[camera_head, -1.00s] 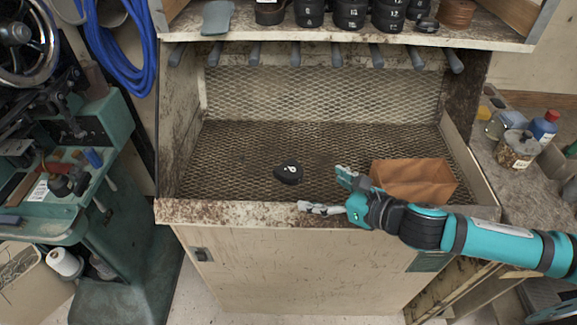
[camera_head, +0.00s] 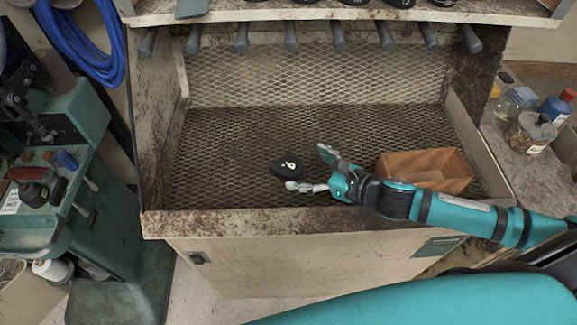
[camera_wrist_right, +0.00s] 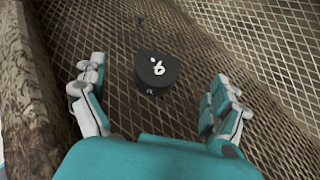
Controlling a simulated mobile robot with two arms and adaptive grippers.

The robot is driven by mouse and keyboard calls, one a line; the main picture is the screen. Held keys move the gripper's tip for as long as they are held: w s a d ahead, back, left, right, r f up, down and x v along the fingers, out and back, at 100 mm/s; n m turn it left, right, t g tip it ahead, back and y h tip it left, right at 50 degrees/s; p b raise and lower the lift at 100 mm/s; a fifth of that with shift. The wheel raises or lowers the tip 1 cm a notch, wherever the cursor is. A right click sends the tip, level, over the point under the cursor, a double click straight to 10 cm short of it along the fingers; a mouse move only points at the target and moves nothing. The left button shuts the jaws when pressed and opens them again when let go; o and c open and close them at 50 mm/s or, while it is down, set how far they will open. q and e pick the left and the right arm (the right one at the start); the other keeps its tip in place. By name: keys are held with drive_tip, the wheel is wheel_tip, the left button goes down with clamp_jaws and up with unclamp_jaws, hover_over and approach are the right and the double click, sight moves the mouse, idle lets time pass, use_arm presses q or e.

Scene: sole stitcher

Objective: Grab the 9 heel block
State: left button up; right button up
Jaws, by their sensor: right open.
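The 9 heel block (camera_head: 285,167) is a small black block with a white digit on top. It lies on the mesh floor of the bench bay, left of the wooden box. My right gripper (camera_head: 310,170) is open beside it, with one finger near the block's front edge and the other behind and to the right. In the right wrist view the block (camera_wrist_right: 156,70) lies ahead, between and just beyond the open fingertips (camera_wrist_right: 158,88). Nothing is held. My left gripper is not in view.
An open brown wooden box (camera_head: 428,168) stands right of the block, behind my right forearm. The bay's rusty front ledge (camera_head: 230,222) runs below the arm. Grey pegs (camera_head: 291,38) hang under the shelf above. The mesh floor left of the block is clear.

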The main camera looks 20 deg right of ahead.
sight(284, 161)
drive_tip(key=p+x, duration=0.1)
drive_tip(key=x, duration=0.3)
drive_tip(key=shift+w+f, duration=0.1)
drive_tip(key=shift+f, duration=0.15)
drive_tip(key=p+x, duration=0.1)
drive_tip(key=x, duration=0.2)
drive_tip(key=shift+w+a+f, duration=0.1)
drive_tip(key=shift+w+f, duration=0.1)
drive_tip(key=shift+w+a+f, duration=0.1)
drive_tip(key=shift+w, duration=0.05)
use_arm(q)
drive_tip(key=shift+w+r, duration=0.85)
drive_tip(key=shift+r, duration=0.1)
use_arm(e)
drive_tip(key=c, duration=1.4)
